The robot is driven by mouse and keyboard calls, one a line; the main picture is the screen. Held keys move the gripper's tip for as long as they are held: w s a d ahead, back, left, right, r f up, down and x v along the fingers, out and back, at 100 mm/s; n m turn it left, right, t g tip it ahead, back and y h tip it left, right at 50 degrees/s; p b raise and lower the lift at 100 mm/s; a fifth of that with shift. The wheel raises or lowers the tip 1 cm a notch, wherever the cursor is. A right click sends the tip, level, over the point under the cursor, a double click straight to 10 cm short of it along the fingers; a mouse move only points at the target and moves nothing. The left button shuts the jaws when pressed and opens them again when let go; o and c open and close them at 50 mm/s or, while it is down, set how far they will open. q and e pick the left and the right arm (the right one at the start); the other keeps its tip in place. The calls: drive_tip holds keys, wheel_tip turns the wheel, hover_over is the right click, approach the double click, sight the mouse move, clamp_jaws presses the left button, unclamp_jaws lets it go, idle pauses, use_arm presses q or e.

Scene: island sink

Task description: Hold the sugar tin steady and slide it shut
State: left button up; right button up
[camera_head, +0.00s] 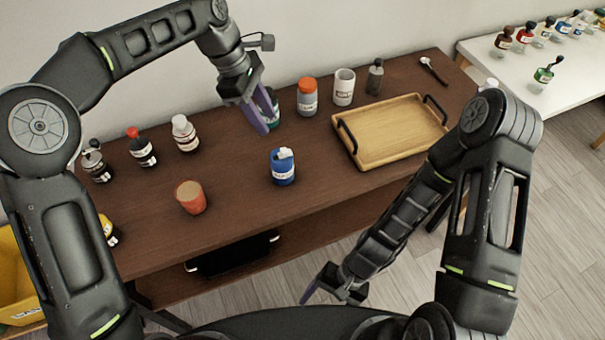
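No container in view can be read for sure as the sugar tin. A small blue container (284,171) with a white piece on top stands upright near the middle of the brown table. My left gripper (266,112) hangs above the table behind it, purple fingers pointing down and apart. A dark green container (274,121) shows partly behind these fingers; I cannot tell whether they touch it. My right gripper (323,293) is low in front of the table, away from the containers. Only one of its fingers shows clearly.
On the brown table (237,195) stand an orange-red cup (190,198), an orange-capped jar (307,97), a white mug (344,88) and several bottles. A wooden tray (390,132) with black handles lies right. A white table (535,75) with small bottles stands far right.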

sight(281, 165)
drive_tip(key=w+a+r+m+t+y, duration=0.2)
drive_tip(key=w+a+r+m+y, duration=0.4)
drive_tip(key=a+r+m+y, duration=0.4)
drive_tip(key=w+d+r+m+t, duration=0.2)
drive_tip(key=w+m+t, duration=0.1)
drive_tip(key=w, duration=0.3)
drive_tip(key=w+d+r+m+t+h, duration=0.1)
drive_tip(key=w+d+r+m+t, duration=0.2)
drive_tip(key=w+m+t, duration=0.1)
drive_tip(key=w+d+r+m+t+h, duration=0.1)
drive_tip(key=w+m+t, duration=0.3)
drive_tip(key=w, duration=0.5)
drive_tip(key=shift+d+r+t, duration=0.7)
drive_tip(key=shift+r+t, duration=0.05)
drive_tip(key=shift+t, duration=0.35)
drive_tip(key=shift+w+d+m+t, duration=0.3)
drive_tip(key=shift+w+m, duration=0.05)
drive_tip(key=shift+m, duration=0.05)
drive_tip(key=shift+a, duration=0.15)
drive_tip(key=x, duration=0.7)
drive_tip(key=shift+w+a+f, duration=0.1)
drive_tip(key=shift+w+a, duration=0.05)
drive_tip(key=shift+w, duration=0.15)
